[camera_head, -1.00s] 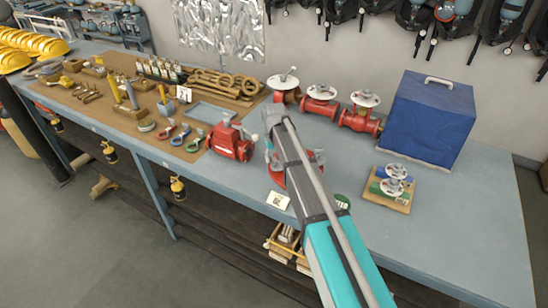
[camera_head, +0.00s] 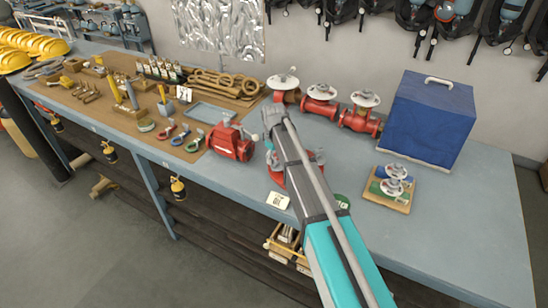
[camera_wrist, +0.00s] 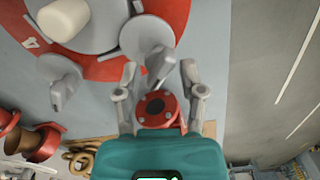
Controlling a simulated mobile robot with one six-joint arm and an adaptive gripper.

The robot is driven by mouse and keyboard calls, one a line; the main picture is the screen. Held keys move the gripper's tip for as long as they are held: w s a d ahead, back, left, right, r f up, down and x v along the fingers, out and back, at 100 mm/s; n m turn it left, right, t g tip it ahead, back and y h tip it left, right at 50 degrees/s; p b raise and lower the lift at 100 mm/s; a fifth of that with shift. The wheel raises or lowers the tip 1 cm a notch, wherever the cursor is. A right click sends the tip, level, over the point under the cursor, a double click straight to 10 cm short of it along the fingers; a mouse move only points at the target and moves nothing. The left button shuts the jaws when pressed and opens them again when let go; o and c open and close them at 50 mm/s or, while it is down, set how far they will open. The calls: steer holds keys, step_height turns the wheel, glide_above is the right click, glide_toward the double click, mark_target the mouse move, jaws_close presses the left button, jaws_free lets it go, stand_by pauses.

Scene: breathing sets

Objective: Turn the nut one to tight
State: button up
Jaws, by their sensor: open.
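A red round fitting (camera_head: 317,157) stands on the bench, mostly hidden behind my arm in the head view. In the wrist view its red ring (camera_wrist: 105,71) carries a grey flange with rounded grey lugs, a pale knob (camera_wrist: 64,19) and a mark like a 4. One grey nut-like piece (camera_wrist: 158,66) hangs from a lug between my fingertips, with gaps showing on both sides. My gripper (camera_head: 273,115) is open above the fitting; its fingers also show in the wrist view (camera_wrist: 160,82). I cannot read which nut is number one.
A label card (camera_head: 278,200) lies at the bench's front edge. A red pump-like unit (camera_head: 232,142) stands left of the fitting. Red valves (camera_head: 320,104) stand behind, a blue box (camera_head: 431,118) at right, and a board with small valves (camera_head: 390,187) before it. The right front bench is clear.

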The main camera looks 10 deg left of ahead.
mark_target(274, 158)
steer(key=n, duration=0.5)
steer(key=shift+n, duration=0.4)
steer(key=n, duration=0.6)
step_height(274, 158, up, 14)
steer(key=p, duration=1.4)
steer(key=s+d+f+m+b, duration=0.5)
steer(key=d+m, duration=0.1)
steer(key=d, duration=0.2)
steer(key=s+d+f+m+b, duration=0.5)
steer(key=s+d+m, duration=0.1)
steer(key=d, duration=0.2)
steer(key=s+d+f+m+b, duration=0.5)
steer(key=d+m, duration=0.1)
steer(key=d, duration=0.3)
steer(key=shift+s+f+b, duration=0.15)
steer(key=shift+f+b, duration=0.2)
steer(key=shift+b, duration=0.05)
steer(key=shift+d, duration=0.1)
